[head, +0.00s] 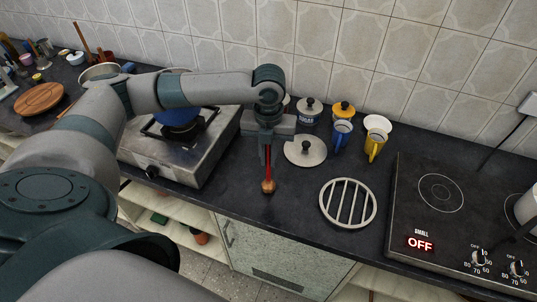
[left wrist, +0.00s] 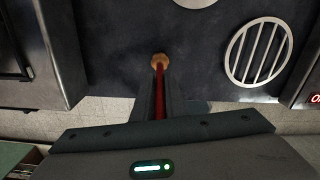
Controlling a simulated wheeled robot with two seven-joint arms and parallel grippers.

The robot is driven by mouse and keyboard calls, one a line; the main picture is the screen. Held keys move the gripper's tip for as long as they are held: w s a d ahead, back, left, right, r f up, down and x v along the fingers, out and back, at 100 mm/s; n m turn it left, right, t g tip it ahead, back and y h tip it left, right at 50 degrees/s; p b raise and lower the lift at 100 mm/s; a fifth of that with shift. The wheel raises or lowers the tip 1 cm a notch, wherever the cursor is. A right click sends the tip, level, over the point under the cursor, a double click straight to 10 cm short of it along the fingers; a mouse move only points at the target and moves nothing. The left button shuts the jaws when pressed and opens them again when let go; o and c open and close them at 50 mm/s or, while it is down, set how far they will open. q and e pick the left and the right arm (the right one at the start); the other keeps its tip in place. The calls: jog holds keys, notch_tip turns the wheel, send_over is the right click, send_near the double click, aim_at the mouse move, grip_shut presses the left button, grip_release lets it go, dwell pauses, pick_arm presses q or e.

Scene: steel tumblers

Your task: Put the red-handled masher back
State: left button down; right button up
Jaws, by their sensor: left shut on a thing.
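The masher has a red handle (head: 268,167) and a round wooden head (head: 268,186). My left gripper (head: 267,150) is shut on the red handle, and the masher hangs upright, head down, over the front part of the dark counter. I cannot tell whether the head touches the counter. In the left wrist view the red handle (left wrist: 160,98) runs between the fingers to the wooden head (left wrist: 160,61). The upper handle is hidden by the gripper. Small steel tumblers (head: 46,47) stand at the far left. My right gripper is not in view.
A stove (head: 190,160) with a blue pot (head: 180,118) stands left of the masher. A round lid (head: 305,151), a slatted trivet (head: 347,204), and blue (head: 342,135) and yellow (head: 376,138) jugs stand right. A hotplate (head: 440,205) is further right. Tiled wall behind.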

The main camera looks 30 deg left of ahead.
pick_arm(q)
jog(key=shift+f, duration=0.1)
jog(key=c, duration=1.8)
grip_release()
jog(key=shift+o, duration=0.2)
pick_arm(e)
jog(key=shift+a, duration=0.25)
